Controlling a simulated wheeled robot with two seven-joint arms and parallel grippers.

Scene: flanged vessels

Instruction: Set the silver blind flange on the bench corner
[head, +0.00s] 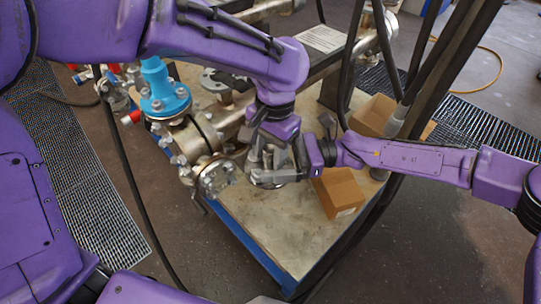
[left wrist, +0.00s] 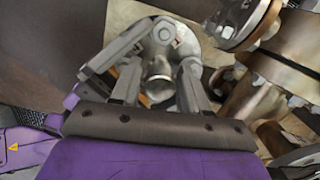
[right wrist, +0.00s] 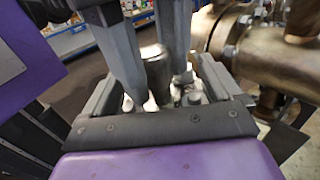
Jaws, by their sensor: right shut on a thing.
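The silver blind flange (head: 275,180) is a grey metal disc held above the bench top, partly hidden by the grippers. In the left wrist view its rounded silver stem (left wrist: 158,78) shows between my left fingers. My left gripper (head: 268,158) is over the flange from above, its fingers apart on either side of the stem; contact is not clear. My right gripper (head: 305,160) comes in from the right and is shut on the flange; a bright metal piece (right wrist: 155,78) shows between its fingers. The bench (head: 285,235) has a bare front corner below.
A cardboard box (head: 340,193) stands on the bench just right of the grippers, and another (head: 374,114) lies behind. Flanged pipework (head: 195,140) with a blue valve fitting (head: 163,92) stands left. Dark hoses hang at right. The front of the bench top is clear.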

